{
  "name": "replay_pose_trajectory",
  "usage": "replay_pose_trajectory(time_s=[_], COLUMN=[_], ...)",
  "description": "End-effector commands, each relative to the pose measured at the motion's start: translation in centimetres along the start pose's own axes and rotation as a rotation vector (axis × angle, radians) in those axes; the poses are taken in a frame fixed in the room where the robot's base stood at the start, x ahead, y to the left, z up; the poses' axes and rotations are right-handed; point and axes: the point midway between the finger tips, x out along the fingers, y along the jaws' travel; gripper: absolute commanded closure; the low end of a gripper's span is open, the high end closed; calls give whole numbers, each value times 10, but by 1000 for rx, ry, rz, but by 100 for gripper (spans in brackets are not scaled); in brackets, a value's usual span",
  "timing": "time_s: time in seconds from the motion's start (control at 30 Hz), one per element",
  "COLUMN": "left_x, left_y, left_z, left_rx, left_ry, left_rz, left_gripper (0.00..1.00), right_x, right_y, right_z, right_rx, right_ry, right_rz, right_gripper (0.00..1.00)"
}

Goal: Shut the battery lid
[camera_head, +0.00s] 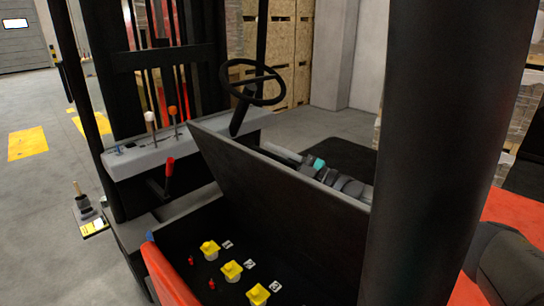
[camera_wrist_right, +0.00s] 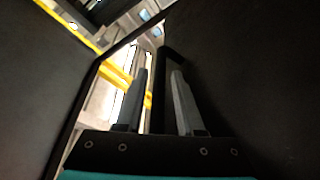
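The battery lid (camera_head: 275,190) is a large black panel on the forklift. It stands raised and tilted over the open battery compartment (camera_head: 215,275), where yellow caps, red terminals and white labels show. My right gripper (camera_head: 279,152) is behind the lid's upper edge, partly hidden by it, with its grey fingers pointing left. In the right wrist view, the two fingers (camera_wrist_right: 160,72) are apart, with a thin dark bar between or just beyond them. Large dark surfaces fill both sides there; I cannot tell which is the lid, or whether anything is touched. My left gripper is not in view.
A steering wheel (camera_head: 252,82) and levers (camera_head: 173,118) stand beyond the lid. A thick black post (camera_head: 440,150) blocks the right side of the head view. Wooden crates (camera_head: 287,45) stand behind. Open grey floor (camera_head: 35,200) lies at left.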

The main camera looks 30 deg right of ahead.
Motion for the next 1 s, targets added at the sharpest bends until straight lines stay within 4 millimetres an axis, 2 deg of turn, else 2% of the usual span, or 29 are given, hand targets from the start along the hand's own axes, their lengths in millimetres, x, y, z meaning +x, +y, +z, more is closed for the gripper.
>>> replay_pose_trajectory(time_s=[0.07, 0.3, 1.0], left_x=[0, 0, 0], left_y=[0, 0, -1], left_z=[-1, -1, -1], left_rx=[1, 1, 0], left_ry=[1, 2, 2], left_rz=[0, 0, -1], left_gripper=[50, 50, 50], right_x=[0, 0, 0], right_y=[0, 0, 0], right_z=[0, 0, 0], right_rx=[0, 0, 0], right_ry=[0, 0, 0], right_rz=[0, 0, 0], right_gripper=[73, 100, 100])
